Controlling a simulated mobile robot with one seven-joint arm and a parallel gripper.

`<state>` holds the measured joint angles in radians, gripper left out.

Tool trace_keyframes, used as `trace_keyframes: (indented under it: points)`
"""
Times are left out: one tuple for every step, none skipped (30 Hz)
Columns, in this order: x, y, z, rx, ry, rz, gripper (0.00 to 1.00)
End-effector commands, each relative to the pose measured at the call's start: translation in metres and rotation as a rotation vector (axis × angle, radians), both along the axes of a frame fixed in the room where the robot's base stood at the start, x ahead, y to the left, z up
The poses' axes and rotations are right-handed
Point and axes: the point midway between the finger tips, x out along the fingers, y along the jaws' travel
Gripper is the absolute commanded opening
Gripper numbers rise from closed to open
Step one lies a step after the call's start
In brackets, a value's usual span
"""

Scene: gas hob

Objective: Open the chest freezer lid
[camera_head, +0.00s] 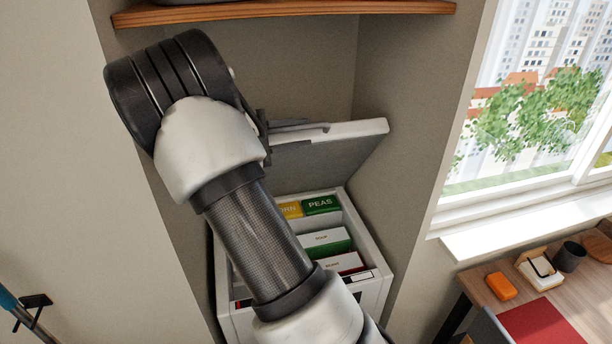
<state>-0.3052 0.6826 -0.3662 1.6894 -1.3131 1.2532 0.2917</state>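The white chest freezer (372,262) stands in an alcove below the shelf. Its lid (335,147) is raised and tilted well up from the rim, with its grey underside showing. Boxes lie inside, among them a green PEAS box (321,205) and a yellow box (291,209). My gripper (300,127) is at the left part of the lid's raised edge, beside or touching it. My arm hides much of the gripper, so its hold on the lid cannot be made out. My arm also hides the freezer's left part.
A wooden shelf (290,12) spans the alcove above the lid. Alcove walls stand close on both sides. To the right are a window (545,100), its sill (530,222) and a desk (470,275) with small objects. A blue-handled pole (12,303) is at lower left.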

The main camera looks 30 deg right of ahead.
Motion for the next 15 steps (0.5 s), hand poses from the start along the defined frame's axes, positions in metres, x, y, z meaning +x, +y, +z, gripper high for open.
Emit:
trace_keyframes:
  points:
    - [-0.008,0.003,-0.009,0.002,0.006,0.002,0.31]
    - [-0.013,0.004,-0.012,0.002,0.005,0.002,0.31]
    - [-0.019,0.006,-0.018,0.002,0.006,0.002,0.31]
    - [-0.023,0.008,-0.022,0.003,0.006,0.003,0.31]
    - [-0.027,0.009,-0.027,0.003,0.006,0.003,0.31]
    - [-0.032,0.011,-0.032,0.003,0.007,0.002,0.31]
    - [-0.036,0.013,-0.036,0.002,0.005,0.002,0.31]
    - [-0.041,0.014,-0.040,0.002,0.007,0.002,0.31]
    - [-0.046,0.015,-0.045,0.002,0.005,0.002,0.31]
    - [-0.049,0.017,-0.049,0.002,0.006,0.001,0.31]
    - [-0.052,0.018,-0.053,0.002,0.005,0.002,0.31]
    - [-0.056,0.021,-0.057,0.002,0.006,0.001,0.31]
    - [-0.058,0.022,-0.060,0.001,0.004,0.002,0.31]
    - [-0.061,0.023,-0.063,0.001,0.004,0.002,0.31]
    - [-0.064,0.025,-0.066,0.001,0.004,0.002,0.31]
